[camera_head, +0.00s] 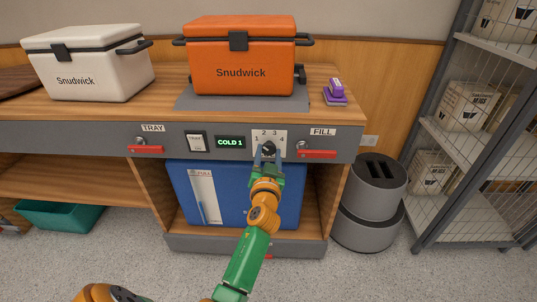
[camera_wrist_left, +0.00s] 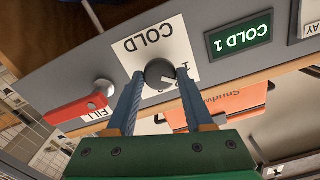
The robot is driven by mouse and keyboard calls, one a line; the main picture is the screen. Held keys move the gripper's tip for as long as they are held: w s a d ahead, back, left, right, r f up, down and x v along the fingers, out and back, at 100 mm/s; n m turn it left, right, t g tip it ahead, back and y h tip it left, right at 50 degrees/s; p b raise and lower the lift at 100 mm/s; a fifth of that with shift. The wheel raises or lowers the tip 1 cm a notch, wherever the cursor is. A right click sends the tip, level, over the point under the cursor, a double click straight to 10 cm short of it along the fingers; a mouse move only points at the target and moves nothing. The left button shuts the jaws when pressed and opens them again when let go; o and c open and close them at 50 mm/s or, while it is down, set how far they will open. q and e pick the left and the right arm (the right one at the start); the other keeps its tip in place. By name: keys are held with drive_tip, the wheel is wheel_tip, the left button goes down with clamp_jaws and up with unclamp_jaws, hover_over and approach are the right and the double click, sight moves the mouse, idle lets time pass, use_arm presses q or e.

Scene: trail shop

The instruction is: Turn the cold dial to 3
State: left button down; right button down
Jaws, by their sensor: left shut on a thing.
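The cold dial (camera_head: 268,148) is a dark round knob on a white plate (camera_head: 282,135) with numbers 1 to 4, set in the counter's grey front panel. The dial also shows in the left wrist view (camera_wrist_left: 159,73), with the plate upside down. A green-lit display (camera_head: 230,142) beside it reads COLD 1. My left gripper (camera_head: 268,154) reaches up to the panel from below. Its two blue fingers stand either side of the dial and are shut on it. The fingers partly hide the dial in the head view. My right gripper is in neither view.
A red FILL handle (camera_head: 317,154) is close right of the dial. A white switch (camera_head: 197,142) and red TRAY handle (camera_head: 146,150) are left. An orange cooler (camera_head: 240,60) stands above on a grey mat; a blue box (camera_head: 180,185) sits below.

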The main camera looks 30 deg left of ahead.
use_arm(q)
drive_tip(key=m, duration=0.3)
drive_tip(key=shift+m, duration=0.4)
drive_tip(key=m, duration=0.2)
drive_tip(key=shift+m+p, duration=0.35)
drive_tip(key=shift+m, duration=0.05)
drive_tip(key=m, duration=0.4)
drive_tip(key=shift+p, duration=0.4)
drive_tip(key=shift+m+p, duration=0.35)
drive_tip(key=shift+m, duration=1.45)
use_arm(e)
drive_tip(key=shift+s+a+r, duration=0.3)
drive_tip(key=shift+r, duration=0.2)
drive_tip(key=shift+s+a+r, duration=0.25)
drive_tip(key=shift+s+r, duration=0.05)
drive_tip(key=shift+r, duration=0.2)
use_arm(q)
drive_tip(key=shift+m, duration=0.3)
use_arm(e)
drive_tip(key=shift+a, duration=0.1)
use_arm(q)
drive_tip(key=shift+c, duration=1.4)
unclamp_jaws()
drive_tip(key=shift+s, duration=0.1)
